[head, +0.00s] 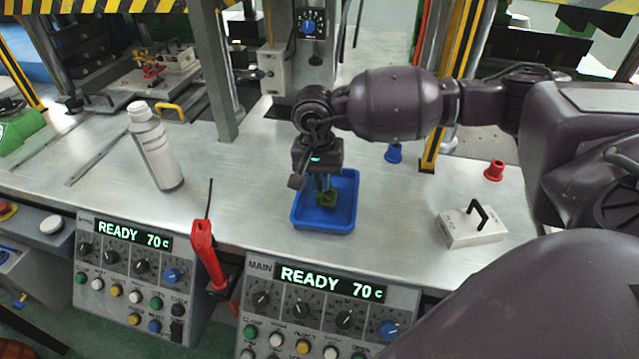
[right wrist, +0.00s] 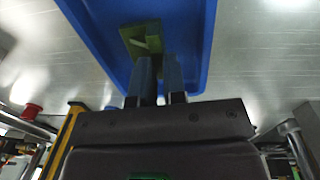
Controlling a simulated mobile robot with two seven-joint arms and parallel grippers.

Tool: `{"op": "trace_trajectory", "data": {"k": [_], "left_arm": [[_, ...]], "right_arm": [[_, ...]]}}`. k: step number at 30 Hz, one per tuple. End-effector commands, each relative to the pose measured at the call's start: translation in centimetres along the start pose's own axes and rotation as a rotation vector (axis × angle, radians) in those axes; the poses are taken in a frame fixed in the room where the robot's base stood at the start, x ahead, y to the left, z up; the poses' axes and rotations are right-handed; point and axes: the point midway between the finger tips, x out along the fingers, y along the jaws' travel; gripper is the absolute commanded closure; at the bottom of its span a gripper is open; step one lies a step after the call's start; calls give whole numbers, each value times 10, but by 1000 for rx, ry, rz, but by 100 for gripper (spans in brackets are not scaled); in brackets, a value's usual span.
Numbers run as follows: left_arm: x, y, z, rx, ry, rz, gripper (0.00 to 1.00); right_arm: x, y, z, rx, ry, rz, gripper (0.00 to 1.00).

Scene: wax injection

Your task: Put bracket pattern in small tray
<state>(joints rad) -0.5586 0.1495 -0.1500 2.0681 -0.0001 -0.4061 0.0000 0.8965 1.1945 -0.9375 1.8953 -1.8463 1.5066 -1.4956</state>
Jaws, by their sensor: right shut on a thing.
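The small blue tray (head: 345,215) stands on the metal table near its front edge, and it fills the upper middle of the right wrist view (right wrist: 100,50). The green bracket pattern (head: 327,199) is over the tray's floor, within its outline; I cannot tell whether it touches the floor. It also shows in the right wrist view (right wrist: 143,40), at the fingertips. My right gripper (head: 323,188) points down into the tray and is shut on the bracket pattern. My left gripper does not show.
A white bottle (head: 155,148) stands to the left. A white block with a black handle (head: 472,224), a red cup (head: 494,170) and a blue cup (head: 394,153) are to the right. A red-handled tool (head: 207,250) is at the front edge. Control panels (head: 325,310) line the front.

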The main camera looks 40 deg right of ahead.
Motion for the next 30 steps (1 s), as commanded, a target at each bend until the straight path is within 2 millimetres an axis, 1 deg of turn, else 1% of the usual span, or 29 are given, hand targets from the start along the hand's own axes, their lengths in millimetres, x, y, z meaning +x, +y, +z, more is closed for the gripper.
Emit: {"op": "trace_trajectory", "data": {"k": [1,3,11,15,16,20,21,26,30], "left_arm": [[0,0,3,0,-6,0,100],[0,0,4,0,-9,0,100],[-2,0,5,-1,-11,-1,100],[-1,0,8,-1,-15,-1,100],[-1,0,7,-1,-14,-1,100],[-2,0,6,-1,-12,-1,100],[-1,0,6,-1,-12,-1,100],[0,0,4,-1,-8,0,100],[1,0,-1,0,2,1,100]], "right_arm": [[9,-1,0,1,-1,1,100],[13,-1,0,0,0,0,100],[13,-1,0,0,1,-1,100],[17,-1,0,0,0,0,100],[17,-1,0,0,1,0,85],[16,-1,0,0,1,-1,65],[16,-1,0,0,1,-1,63],[16,-1,0,0,1,-1,63],[13,-1,0,0,2,-2,63]]}}
